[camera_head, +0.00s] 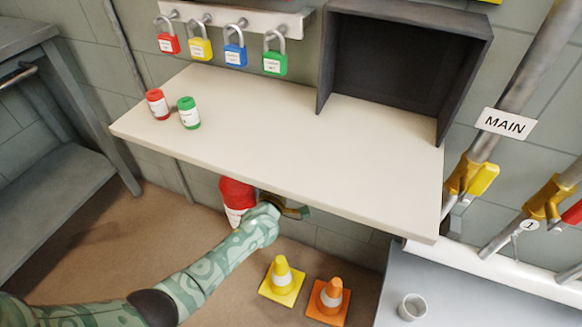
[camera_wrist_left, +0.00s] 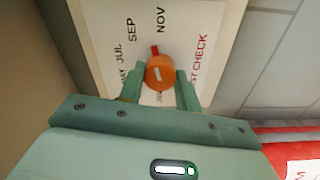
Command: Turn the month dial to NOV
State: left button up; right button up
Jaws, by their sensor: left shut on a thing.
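The month dial is an orange knob (camera_wrist_left: 160,72) with a red pointer (camera_wrist_left: 155,50) on a white plate (camera_wrist_left: 98,28) in the left wrist view. The pointer is directed upward, close to the NOV label (camera_wrist_left: 161,20) and slightly toward the SEP side (camera_wrist_left: 131,30). Exact alignment is hard to tell. JUL and part of MAY show at left; "ST CHECK" shows at right. My left gripper (camera_wrist_left: 159,80) is shut on the knob, one finger on each side. In the head view my left gripper (camera_head: 290,210) is under the shelf edge, and the dial is hidden. My right gripper is not in view.
A pale shelf (camera_head: 270,140) overhangs my left gripper. A red object with a white label (camera_head: 237,193) is behind my wrist. Yellow (camera_head: 282,278) and orange (camera_head: 328,300) cones stand on the floor. Red (camera_head: 157,104) and green (camera_head: 188,113) canisters stand on the shelf.

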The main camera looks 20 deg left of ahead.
pick_arm(q)
jog(key=shift+s+f+m+p, duration=0.1)
jog(key=shift+m+p, duration=0.05)
jog(key=shift+m, duration=0.65)
jog(key=shift+f+m+p, duration=0.1)
jog(key=shift+m+p, duration=0.05)
jog(key=shift+m, duration=0.65)
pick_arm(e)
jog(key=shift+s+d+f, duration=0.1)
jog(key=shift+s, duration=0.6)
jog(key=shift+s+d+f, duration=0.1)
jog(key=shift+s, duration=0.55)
pick_arm(q)
jog(key=o, duration=1)
jog(key=shift+r, duration=0.1)
jog(key=s+p, duration=0.6)
jog(key=s, duration=1)
jog(key=shift+a+p, duration=0.3)
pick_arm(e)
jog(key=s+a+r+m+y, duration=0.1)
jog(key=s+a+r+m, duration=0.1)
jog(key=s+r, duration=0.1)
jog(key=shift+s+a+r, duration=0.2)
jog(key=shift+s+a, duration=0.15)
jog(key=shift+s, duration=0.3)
pick_arm(q)
jog(key=shift+s, duration=0.1)
